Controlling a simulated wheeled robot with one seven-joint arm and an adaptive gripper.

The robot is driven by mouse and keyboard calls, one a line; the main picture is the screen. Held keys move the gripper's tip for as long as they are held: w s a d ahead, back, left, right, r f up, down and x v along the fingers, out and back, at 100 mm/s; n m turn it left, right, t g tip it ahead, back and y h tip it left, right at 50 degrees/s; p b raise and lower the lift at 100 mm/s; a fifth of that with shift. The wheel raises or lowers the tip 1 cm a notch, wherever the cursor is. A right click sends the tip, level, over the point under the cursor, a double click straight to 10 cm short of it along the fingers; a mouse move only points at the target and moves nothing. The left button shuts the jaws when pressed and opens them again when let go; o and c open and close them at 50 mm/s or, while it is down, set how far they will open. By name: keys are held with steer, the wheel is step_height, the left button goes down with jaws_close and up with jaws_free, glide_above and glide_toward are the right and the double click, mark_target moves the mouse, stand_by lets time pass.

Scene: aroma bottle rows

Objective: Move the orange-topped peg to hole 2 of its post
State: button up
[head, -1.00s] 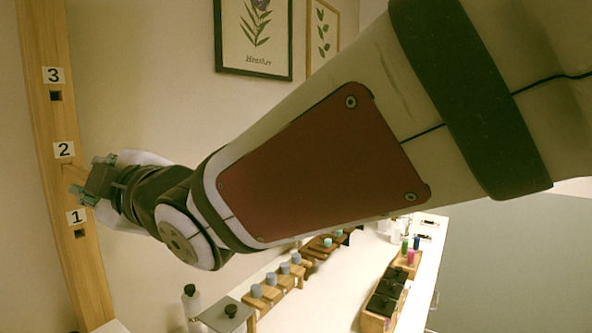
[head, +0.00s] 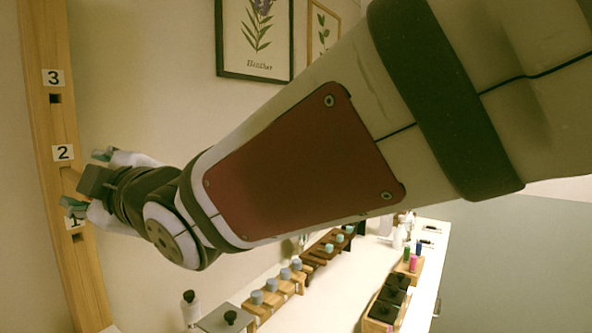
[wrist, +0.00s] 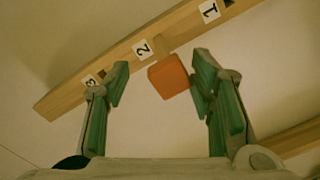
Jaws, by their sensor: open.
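The wooden post (head: 45,40) stands at the left in the head view, with number labels 1, 2 and 3 from bottom to top. Dark openings show under label 3 (head: 53,78) and label 1. In the wrist view the orange-topped peg (wrist: 168,77) stands out from the post (wrist: 190,24) beside label 2 (wrist: 143,48); its wooden shaft shows behind the orange end and seems seated in hole 2. My gripper (wrist: 161,82) is open, its green-padded fingers on either side of the orange end. The right finger is very close to it; contact is unclear. The left finger is clearly apart.
A white counter (head: 330,290) runs at lower right with racks of grey-blue-topped bottles (head: 284,275) and a wooden box of dark jars (head: 380,311). Framed plant prints (head: 255,40) hang on the wall. The space around the upper post is clear.

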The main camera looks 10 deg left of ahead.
steer(key=v, duration=1.2)
